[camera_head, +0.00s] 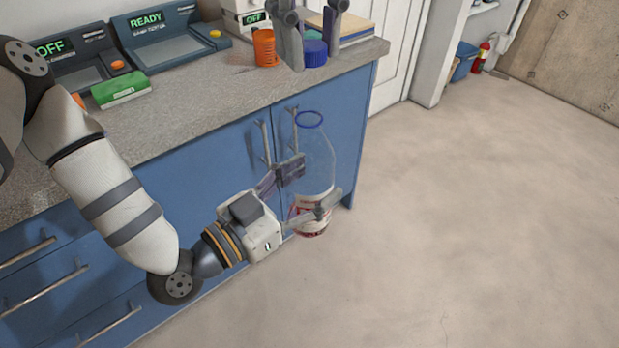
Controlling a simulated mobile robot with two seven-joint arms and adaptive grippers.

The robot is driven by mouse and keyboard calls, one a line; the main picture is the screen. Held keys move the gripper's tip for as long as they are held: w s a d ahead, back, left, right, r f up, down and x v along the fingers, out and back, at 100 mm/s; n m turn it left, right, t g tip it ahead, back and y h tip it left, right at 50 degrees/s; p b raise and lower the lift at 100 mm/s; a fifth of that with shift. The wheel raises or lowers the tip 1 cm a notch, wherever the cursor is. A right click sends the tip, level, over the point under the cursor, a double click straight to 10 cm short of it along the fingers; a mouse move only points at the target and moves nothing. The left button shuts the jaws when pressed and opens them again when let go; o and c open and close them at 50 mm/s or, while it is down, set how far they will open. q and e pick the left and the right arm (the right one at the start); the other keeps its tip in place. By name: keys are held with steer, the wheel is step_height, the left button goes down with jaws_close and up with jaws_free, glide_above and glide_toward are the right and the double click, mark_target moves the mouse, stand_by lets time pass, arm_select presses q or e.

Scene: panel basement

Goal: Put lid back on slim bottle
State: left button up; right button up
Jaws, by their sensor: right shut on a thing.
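The slim bottle (317,150) is clear, with a blue ring at its open mouth and a red and white label low down. It is upright, a little tilted, in front of the blue cabinet. My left gripper (308,190), on the arm from the left, is shut around its lower body. The blue lid (315,53) is at the counter's right end, above and behind the bottle mouth. My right gripper (311,42) comes from the top edge, its fingers pointing down and shut on the lid. I cannot tell whether the lid touches the counter.
The grey counter (190,107) holds an orange container (265,48) left of the lid, a green box (121,90), a READY console (165,37) and stacked boards (352,28). Cabinet handles (266,143) stick out behind the bottle. The floor (450,200) to the right is clear.

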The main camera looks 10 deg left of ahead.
steer(key=shift+a+r, duration=0.1)
steer(key=shift+f, duration=2.05)
steer(key=shift+s, duration=0.1)
steer(key=shift+f, duration=0.85)
steer(key=shift+f, duration=0.55)
